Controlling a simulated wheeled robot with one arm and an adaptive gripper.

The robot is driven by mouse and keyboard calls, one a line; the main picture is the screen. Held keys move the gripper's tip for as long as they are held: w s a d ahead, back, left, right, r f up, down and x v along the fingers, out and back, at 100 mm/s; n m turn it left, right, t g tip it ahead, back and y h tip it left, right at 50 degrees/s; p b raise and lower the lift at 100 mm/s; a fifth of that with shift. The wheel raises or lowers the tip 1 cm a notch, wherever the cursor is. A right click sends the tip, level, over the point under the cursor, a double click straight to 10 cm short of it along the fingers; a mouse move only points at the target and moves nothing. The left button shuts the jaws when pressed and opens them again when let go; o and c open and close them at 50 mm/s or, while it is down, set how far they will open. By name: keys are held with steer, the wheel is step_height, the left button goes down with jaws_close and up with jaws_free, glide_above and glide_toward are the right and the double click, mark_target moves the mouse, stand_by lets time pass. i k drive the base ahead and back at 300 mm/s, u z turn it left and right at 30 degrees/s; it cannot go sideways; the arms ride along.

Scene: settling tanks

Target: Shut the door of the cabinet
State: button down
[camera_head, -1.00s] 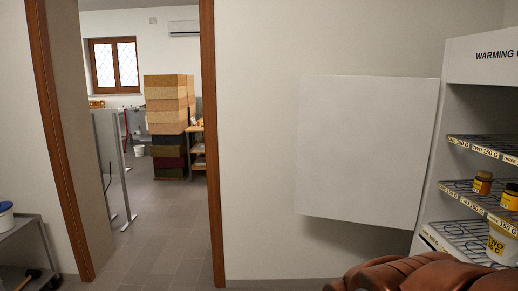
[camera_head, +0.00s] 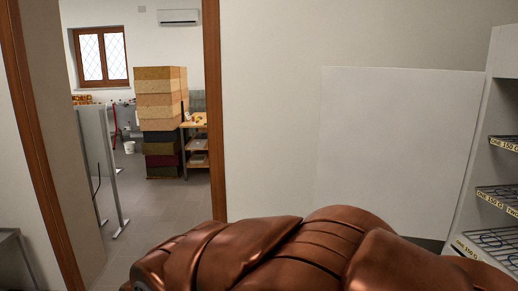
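The white cabinet (camera_head: 474,160) stands at the right edge of the head view, its front open on wire shelves. Its flat white door (camera_head: 395,150) is swung wide open to the left, with the wall behind it. My copper-brown arm crosses the bottom of the view and covers the door's lower part. My gripper is not in view, so I cannot see whether it is open or touching anything.
A wood-framed doorway (camera_head: 213,120) on the left leads to another room with stacked boxes (camera_head: 160,100) and a grey panel (camera_head: 98,160) on a stand. A grey metal table (camera_head: 12,245) is at the lower left. Clear floor shows in the doorway.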

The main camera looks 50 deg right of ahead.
mark_target(394, 145)
steer(key=z, duration=0.1)
steer(key=i, duration=1.4)
steer(key=z, duration=0.9)
steer(key=i, duration=0.6)
steer(key=z, duration=0.25)
